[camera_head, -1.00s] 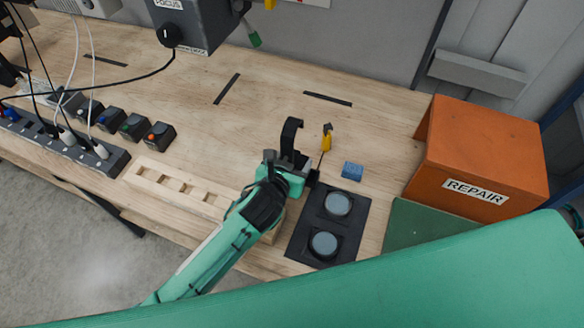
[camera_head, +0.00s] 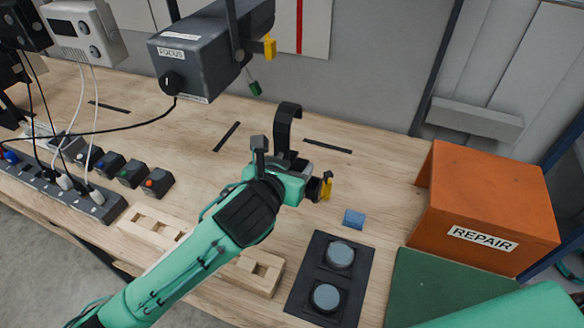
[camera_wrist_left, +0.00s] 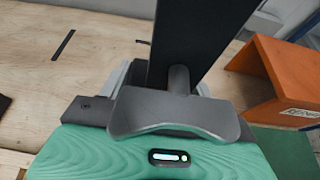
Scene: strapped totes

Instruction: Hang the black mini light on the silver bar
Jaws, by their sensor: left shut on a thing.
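My left gripper (camera_head: 312,186) is above the workbench and shut on a black hooked piece (camera_head: 283,132), which I take for the black mini light. The piece stands up from the jaws, and its curved top points to the right in the head view. In the left wrist view its dark flat stem (camera_wrist_left: 205,45) rises beyond the jaws. The jaws hide its lower part. I cannot make out the silver bar with certainty in either view. My right gripper is out of view.
A yellow piece (camera_head: 327,184) shows just beyond the gripper. A blue block (camera_head: 354,218) and a black panel with two round discs (camera_head: 302,288) are nearby. An orange REPAIR box (camera_head: 483,205) stands right. A grey FOCUS device (camera_head: 207,62) overhangs the back left.

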